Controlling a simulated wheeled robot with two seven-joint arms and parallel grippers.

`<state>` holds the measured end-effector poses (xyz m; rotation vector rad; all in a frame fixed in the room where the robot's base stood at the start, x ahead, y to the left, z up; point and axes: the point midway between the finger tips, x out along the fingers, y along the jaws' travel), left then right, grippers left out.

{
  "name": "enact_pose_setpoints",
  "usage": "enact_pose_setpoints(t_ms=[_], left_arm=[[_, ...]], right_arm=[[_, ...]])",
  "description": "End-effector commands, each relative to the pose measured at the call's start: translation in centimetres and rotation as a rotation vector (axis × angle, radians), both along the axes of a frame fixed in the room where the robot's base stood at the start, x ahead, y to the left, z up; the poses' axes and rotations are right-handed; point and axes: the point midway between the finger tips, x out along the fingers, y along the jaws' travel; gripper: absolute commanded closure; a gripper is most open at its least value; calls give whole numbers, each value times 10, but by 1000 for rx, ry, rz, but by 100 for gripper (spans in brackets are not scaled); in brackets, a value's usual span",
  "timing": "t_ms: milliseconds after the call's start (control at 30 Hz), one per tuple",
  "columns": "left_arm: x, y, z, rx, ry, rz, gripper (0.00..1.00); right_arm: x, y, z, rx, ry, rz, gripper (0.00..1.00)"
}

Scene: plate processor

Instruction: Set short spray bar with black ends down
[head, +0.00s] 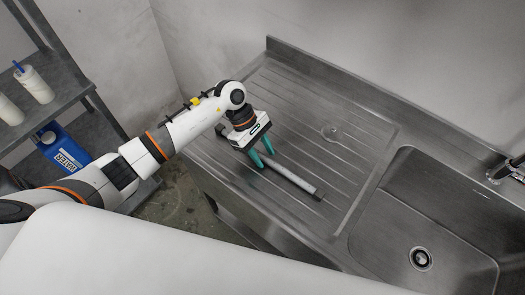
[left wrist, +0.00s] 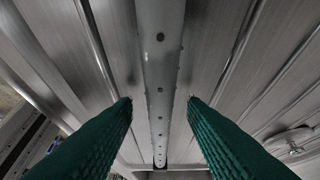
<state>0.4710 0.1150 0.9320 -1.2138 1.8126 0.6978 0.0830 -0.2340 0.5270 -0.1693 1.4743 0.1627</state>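The short spray bar (head: 295,180) is a grey tube with a dark end at its lower right. It appears to lie on the ribbed draining board, pointing toward the sink. My left gripper (head: 263,157) is over the bar, green fingers pointing down. In the left wrist view the bar (left wrist: 160,75), with a row of small holes, runs between the two fingers (left wrist: 160,104). A gap shows on each side, so the fingers are open and apart from the bar. My right gripper is not in view.
The steel draining board (head: 290,95) has a raised back edge and a small round clear object (head: 331,132). The sink basin (head: 425,215) with a drain is at right, with a tap (head: 508,170). A shelf (head: 60,75) with bottles and a blue container (head: 62,150) stands left.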

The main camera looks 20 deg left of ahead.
Motion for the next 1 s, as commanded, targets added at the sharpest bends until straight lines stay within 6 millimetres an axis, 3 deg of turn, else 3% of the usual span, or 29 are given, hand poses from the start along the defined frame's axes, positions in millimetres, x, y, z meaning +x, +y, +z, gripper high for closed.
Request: enact_pose_setpoints(t_ms=[533,733,1000], left_arm=[[22,50,88,1,-5,3,61],[23,56,102,0,-2,0,61],[23,56,103,0,-1,1,61]], right_arm=[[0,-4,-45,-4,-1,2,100],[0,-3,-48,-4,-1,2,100],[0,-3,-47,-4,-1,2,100]])
